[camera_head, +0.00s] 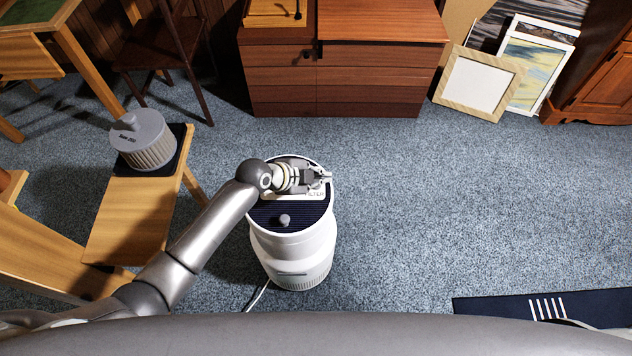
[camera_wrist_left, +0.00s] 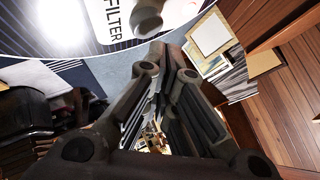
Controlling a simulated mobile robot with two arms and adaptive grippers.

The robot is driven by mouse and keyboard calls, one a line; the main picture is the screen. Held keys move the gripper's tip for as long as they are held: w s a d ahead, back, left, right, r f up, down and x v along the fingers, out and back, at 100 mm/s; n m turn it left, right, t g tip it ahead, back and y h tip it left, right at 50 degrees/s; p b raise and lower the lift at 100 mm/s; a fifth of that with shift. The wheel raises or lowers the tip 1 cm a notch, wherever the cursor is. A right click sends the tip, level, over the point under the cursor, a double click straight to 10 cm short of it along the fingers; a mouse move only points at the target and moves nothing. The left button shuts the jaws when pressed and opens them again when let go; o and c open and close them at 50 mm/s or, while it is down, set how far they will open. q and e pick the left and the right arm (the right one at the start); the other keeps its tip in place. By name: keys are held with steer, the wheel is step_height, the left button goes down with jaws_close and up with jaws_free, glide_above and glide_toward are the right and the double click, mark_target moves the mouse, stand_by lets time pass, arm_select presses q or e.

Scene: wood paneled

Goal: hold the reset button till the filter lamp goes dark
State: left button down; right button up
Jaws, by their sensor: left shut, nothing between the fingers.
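The white air purifier (camera_head: 295,255) stands on the carpet with a dark slatted top and a grey knob (camera_head: 284,220). A white panel with the word FILTER (camera_head: 314,194) is on its top, partly hidden by my left gripper (camera_head: 326,177). The left gripper is shut and empty, reaching over the panel. In the left wrist view the closed fingers (camera_wrist_left: 172,62) are near the FILTER panel (camera_wrist_left: 112,22) and a grey rounded part (camera_wrist_left: 148,16) on it, perhaps the button. I cannot tell whether they touch. I cannot make out the filter lamp. My right gripper is not in view.
A grey filter cartridge (camera_head: 148,142) sits on a wooden bench (camera_head: 132,215) at the left. A wooden cabinet (camera_head: 340,70) stands behind, with leaning frames (camera_head: 480,82) to its right. A dark mat (camera_head: 500,305) lies front right. Carpet right of the purifier is clear.

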arm_select(q)
steer(key=shift+f, duration=0.1)
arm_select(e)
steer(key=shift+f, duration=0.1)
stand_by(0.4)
arm_select(q)
steer(key=shift+f+b, duration=0.3)
steer(key=shift+b, duration=0.05)
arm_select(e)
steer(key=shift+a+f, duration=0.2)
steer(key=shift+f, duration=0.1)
arm_select(q)
steer(key=shift+f+b, duration=0.5)
steer(key=shift+f, duration=0.05)
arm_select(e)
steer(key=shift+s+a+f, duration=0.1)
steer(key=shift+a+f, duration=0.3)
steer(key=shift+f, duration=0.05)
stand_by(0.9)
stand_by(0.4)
arm_select(q)
steer(key=shift+r+p, duration=0.8)
steer(key=shift+r, duration=0.15)
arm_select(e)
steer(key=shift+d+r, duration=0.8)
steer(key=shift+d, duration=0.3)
